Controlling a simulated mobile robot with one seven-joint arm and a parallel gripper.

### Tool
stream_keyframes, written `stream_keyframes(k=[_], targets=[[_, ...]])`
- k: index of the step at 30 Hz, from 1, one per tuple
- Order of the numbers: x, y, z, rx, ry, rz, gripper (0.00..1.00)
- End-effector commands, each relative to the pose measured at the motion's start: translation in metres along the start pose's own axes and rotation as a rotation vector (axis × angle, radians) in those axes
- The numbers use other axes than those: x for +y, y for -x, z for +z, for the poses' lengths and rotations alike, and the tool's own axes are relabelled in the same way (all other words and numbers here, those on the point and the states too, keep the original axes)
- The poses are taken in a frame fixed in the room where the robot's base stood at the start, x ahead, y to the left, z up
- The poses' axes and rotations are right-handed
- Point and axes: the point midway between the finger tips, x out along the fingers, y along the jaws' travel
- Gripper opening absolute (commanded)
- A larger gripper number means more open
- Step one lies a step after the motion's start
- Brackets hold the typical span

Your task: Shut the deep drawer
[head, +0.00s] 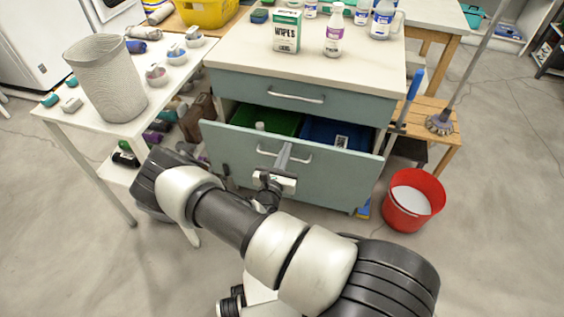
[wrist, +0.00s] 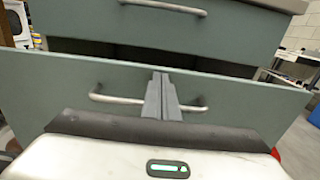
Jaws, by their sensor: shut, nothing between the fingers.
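The deep drawer (head: 232,152) is the lower, grey-green drawer of the cabinet. It stands partly open, with green and blue bins inside. Its front also shows in the wrist view (wrist: 60,92), with a gap below the upper drawer. Its bar handle (head: 302,158) runs across the front, and it shows in the wrist view (wrist: 192,107) on both sides of my fingers. My gripper (head: 284,150) is shut with its fingers together, in front of the drawer at the handle's middle. My gripper also shows in the wrist view (wrist: 160,78). I cannot tell whether the fingertips touch the drawer front.
The upper drawer (head: 255,88) is shut. A red bucket (head: 408,219) stands on the floor at the right. A white side table (head: 150,112) with a woven basket (head: 104,80) stands at the left. Bottles and a wipes box (head: 287,31) stand on the cabinet top.

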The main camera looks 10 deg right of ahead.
Motion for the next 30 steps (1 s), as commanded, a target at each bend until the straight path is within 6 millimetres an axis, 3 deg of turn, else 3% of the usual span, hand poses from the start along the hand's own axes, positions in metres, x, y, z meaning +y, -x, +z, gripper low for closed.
stream_keyframes(k=[9, 18, 30], targets=[[-0.001, -0.062, -0.001, -0.002, 0.000, -0.002, 0.00], [-0.001, -0.110, -0.001, -0.002, 0.000, -0.002, 0.00], [0.000, -0.141, 0.000, -0.001, 0.001, 0.000, 0.00]])
